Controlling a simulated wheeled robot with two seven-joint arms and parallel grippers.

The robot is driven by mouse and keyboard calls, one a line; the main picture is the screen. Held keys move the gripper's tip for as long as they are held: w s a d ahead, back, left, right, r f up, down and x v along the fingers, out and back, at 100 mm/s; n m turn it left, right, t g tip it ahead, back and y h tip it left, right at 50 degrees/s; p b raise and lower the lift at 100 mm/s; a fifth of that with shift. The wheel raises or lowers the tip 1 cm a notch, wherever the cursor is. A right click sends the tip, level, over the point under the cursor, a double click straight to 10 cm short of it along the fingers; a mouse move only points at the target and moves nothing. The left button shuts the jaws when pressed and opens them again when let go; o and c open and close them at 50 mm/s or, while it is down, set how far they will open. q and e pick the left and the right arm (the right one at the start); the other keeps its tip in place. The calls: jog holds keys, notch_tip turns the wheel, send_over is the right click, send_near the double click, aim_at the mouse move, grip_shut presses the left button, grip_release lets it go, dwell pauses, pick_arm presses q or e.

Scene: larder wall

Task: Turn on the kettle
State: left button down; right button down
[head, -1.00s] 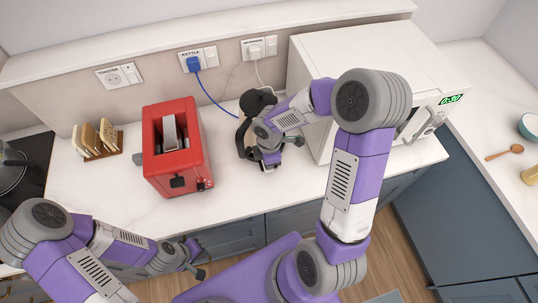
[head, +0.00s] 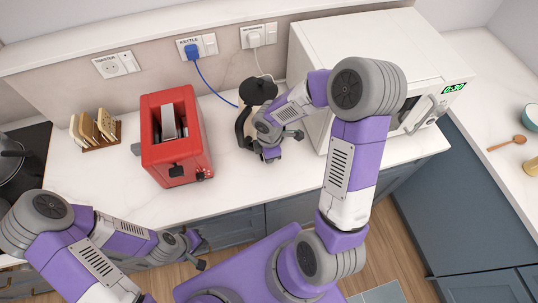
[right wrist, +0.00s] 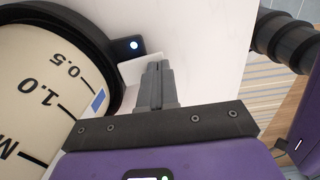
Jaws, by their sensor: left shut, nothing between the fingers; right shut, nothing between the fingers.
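The kettle, with its black lid (head: 258,92) and black handle, stands on the counter in the head view, partly hidden by my right gripper (head: 271,155). In the right wrist view its cream body (right wrist: 40,100) shows level marks and a blue mark, inside a black rim. A small bluish-white light glows on a black tab (right wrist: 134,46) at that rim, with a pale flat piece beside it. My right gripper (right wrist: 155,70) is shut and empty, its fingertips close to this piece; I cannot tell whether they touch. My left gripper (head: 199,254) is shut and empty, low before the counter front.
A red toaster (head: 175,140) and a bread rack (head: 95,130) stand left of the kettle. A white microwave (head: 380,50) stands right. A blue plug (head: 193,51) sits in the wall socket labelled kettle, its cord running to the kettle. Counter front between toaster and kettle is clear.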

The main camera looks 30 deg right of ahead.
jog(key=shift+r, duration=0.15)
jog(key=shift+r+p, duration=0.7)
jog(key=shift+p, duration=0.05)
jog(key=shift+s+r+p, duration=0.1)
jog(key=shift+r+p, duration=0.35)
jog(key=shift+r, duration=0.1)
jog(key=s+r+p, duration=0.3)
jog(key=r, duration=0.9)
jog(key=shift+a+r+p, duration=0.2)
jog(key=shift+a+p, duration=0.15)
jog(key=shift+a, duration=0.05)
jog(key=shift+s, duration=0.1)
